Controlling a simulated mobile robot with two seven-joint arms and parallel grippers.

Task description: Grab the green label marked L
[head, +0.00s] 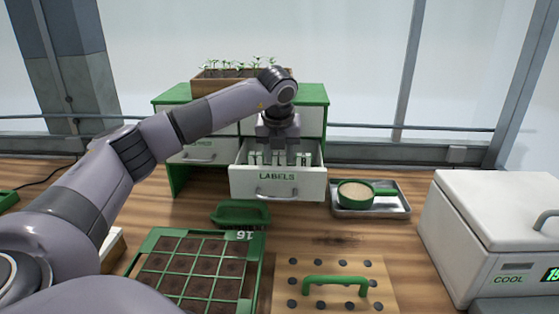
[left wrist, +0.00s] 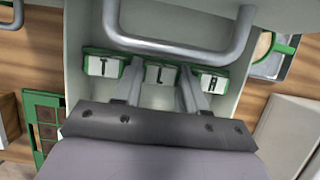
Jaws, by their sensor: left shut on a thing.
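The open white drawer marked LABELS (head: 247,188) holds several white labels with green edges in a row. In the left wrist view three show letters: the T label (left wrist: 101,67), the L label (left wrist: 161,75) in the middle, and one at the right (left wrist: 209,81) whose letter is hard to read. My left gripper (head: 279,157) reaches down into the drawer from above. In the left wrist view its fingers (left wrist: 160,82) stand on both sides of the L label and are shut on it. The label is still inside the drawer. My right gripper is not in view.
A drawer handle (left wrist: 180,50) crosses above the labels in the wrist view. A seedling box (head: 215,80) stands on the green-topped cabinet (head: 313,93). A seed tray (head: 163,235), dibber board (head: 290,265), metal tray with green scoop (head: 398,207) and white cooler (head: 480,225) stand on the wooden bench.

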